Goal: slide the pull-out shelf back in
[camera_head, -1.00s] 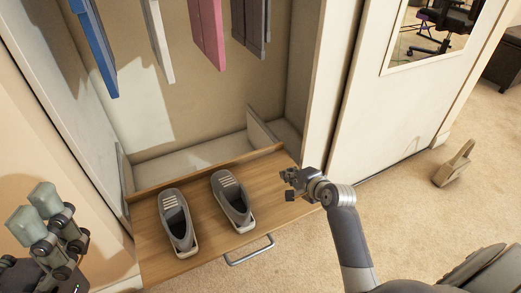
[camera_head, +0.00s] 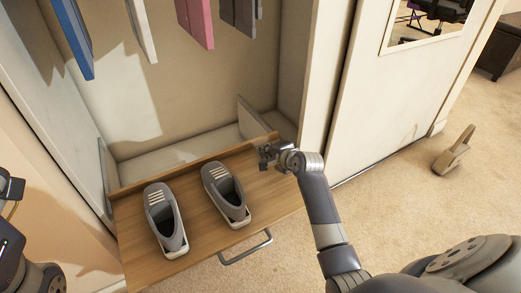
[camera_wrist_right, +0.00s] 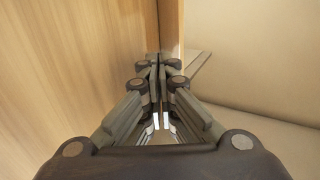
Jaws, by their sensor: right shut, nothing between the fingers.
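The pull-out shelf (camera_head: 203,215) is a wooden board with a raised back edge and a metal handle (camera_head: 246,247) on its front. It stands out from the closet, with a pair of grey shoes (camera_head: 165,218) (camera_head: 226,194) on it. My right gripper (camera_head: 266,155) is over the shelf's back right part, near the raised back edge. In the right wrist view its fingers (camera_wrist_right: 160,68) are together and empty, close to wood (camera_wrist_right: 75,60); contact cannot be told. Only part of my left arm shows at the left edge; its fingertips are out of the picture.
Blue, white, pink and grey clothes (camera_head: 193,22) hang above the shelf. The closet's side wall (camera_head: 298,70) and a white door (camera_head: 375,100) stand to the right. A beige object (camera_head: 454,150) lies on the carpet. The carpet before the handle is clear.

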